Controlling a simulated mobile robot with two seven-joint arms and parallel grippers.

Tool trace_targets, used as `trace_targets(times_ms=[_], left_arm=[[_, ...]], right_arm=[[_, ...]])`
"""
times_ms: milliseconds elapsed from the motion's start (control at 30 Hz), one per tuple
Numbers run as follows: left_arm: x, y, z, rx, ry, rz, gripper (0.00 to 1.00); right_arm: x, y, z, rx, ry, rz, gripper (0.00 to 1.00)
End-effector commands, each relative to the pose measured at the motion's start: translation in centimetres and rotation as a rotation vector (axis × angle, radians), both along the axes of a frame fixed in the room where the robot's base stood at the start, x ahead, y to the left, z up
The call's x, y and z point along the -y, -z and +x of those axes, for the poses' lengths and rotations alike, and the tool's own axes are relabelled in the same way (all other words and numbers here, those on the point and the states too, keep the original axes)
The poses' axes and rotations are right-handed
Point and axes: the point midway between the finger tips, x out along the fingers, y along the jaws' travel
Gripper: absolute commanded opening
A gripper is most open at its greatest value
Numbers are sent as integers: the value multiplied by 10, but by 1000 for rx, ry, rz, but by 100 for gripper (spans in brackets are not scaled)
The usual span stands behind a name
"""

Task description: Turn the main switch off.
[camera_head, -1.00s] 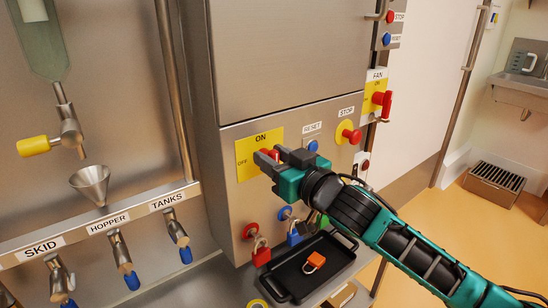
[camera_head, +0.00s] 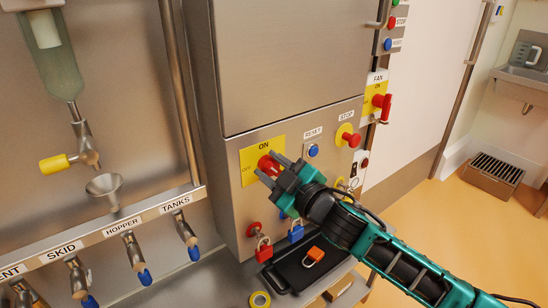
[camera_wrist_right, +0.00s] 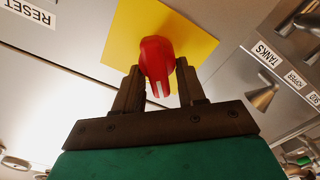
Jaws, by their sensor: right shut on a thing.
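The main switch is a red handle (camera_head: 268,164) on a yellow plate (camera_head: 248,172) marked ON at the top and OFF at the left. My right gripper (camera_head: 270,169) has its two fingers on either side of the red handle and is shut on it. In the right wrist view the handle (camera_wrist_right: 156,60) sits between the fingers (camera_wrist_right: 158,85), with a white mark on its end. The handle's exact angle against the labels is hard to tell. My left gripper is not in view.
Right of the switch are the blue RESET button (camera_head: 313,150) and red STOP button (camera_head: 347,137). Below hang a red padlock (camera_head: 264,250) and a blue padlock (camera_head: 296,233). A black tray (camera_head: 283,279) holds an orange padlock (camera_head: 315,254). A funnel (camera_head: 104,186) stands left.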

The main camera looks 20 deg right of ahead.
Motion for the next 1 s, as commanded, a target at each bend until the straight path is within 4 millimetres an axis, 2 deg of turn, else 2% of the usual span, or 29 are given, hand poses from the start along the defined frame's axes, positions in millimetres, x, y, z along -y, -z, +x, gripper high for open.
trace_targets(times_ms=[600, 1000], left_arm=[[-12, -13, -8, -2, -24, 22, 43], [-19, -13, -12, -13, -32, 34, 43]], right_arm=[[-5, 5, -1, 196, 0, -540, 9], [-5, 9, -1, 282, 1, -773, 9]])
